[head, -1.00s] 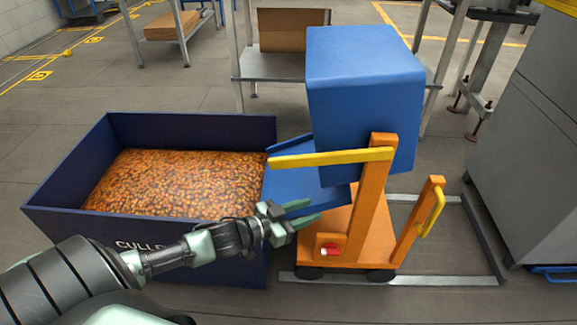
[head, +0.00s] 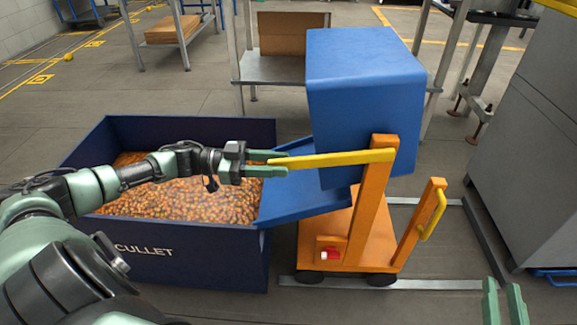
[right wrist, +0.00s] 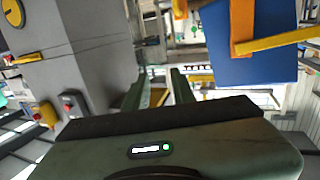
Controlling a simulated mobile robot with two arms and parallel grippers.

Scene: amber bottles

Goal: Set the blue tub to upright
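The blue tub (head: 362,85) is held up on an orange tipping trolley (head: 368,225), tipped over with its closed side uppermost; its mouth is hidden. A blue chute (head: 300,200) runs from under it to the bin. A yellow lever (head: 335,158) reaches left from the trolley's post. My left gripper (head: 277,163) is at the lever's free end, its fingers apart above and below it; contact is unclear. My right gripper (head: 503,290) is open and empty at the lower right. In the right wrist view the tub (right wrist: 248,35) and lever (right wrist: 278,40) show at the upper right.
A dark blue bin (head: 190,265) marked CULLET, filled with amber bottles (head: 190,205), stands left of the trolley. A yellow handle (head: 432,213) is on the trolley's right post. A grey cabinet (head: 525,160) stands at the right. Metal floor rails (head: 440,285) edge the trolley's place.

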